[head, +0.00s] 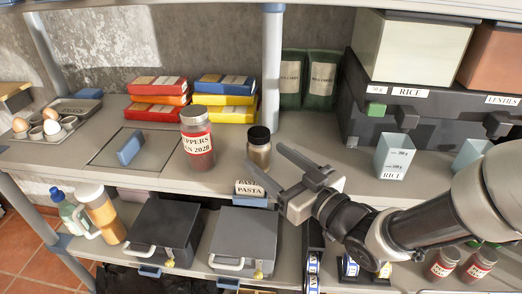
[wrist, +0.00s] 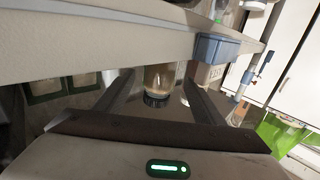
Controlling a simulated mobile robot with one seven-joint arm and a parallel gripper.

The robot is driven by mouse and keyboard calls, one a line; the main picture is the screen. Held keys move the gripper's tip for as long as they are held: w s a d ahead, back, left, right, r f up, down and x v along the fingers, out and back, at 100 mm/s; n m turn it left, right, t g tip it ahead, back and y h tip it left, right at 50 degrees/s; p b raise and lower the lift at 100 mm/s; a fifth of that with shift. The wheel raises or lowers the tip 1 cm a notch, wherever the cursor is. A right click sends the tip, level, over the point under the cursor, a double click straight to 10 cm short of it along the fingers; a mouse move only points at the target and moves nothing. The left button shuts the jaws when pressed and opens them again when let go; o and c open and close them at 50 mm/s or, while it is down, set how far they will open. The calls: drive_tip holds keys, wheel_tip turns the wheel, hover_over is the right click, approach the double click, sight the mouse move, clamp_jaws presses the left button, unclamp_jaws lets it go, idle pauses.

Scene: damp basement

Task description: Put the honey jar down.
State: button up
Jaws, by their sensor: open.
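A small glass jar with a black lid and brownish contents, apparently the honey jar (head: 260,154), stands upright on the upper grey shelf, right of a large red jar. My gripper (head: 265,160) is open, at the shelf's front edge, with its two fingers pointing toward the small jar. In the wrist view the jar (wrist: 160,77) appears inverted between the open fingers (wrist: 158,88), with gaps on both sides. The fingers do not visibly grip it. How far they reach alongside it is hard to tell.
The labelled red pepper jar (head: 198,148) stands close on the left. A pasta label holder (head: 250,190) hangs at the shelf edge below. A metal post (head: 271,75) rises behind.

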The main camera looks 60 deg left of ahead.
drive_tip(key=d, duration=0.8)
drive_tip(key=shift+w+p, duration=0.3)
drive_tip(key=shift+w, duration=0.1)
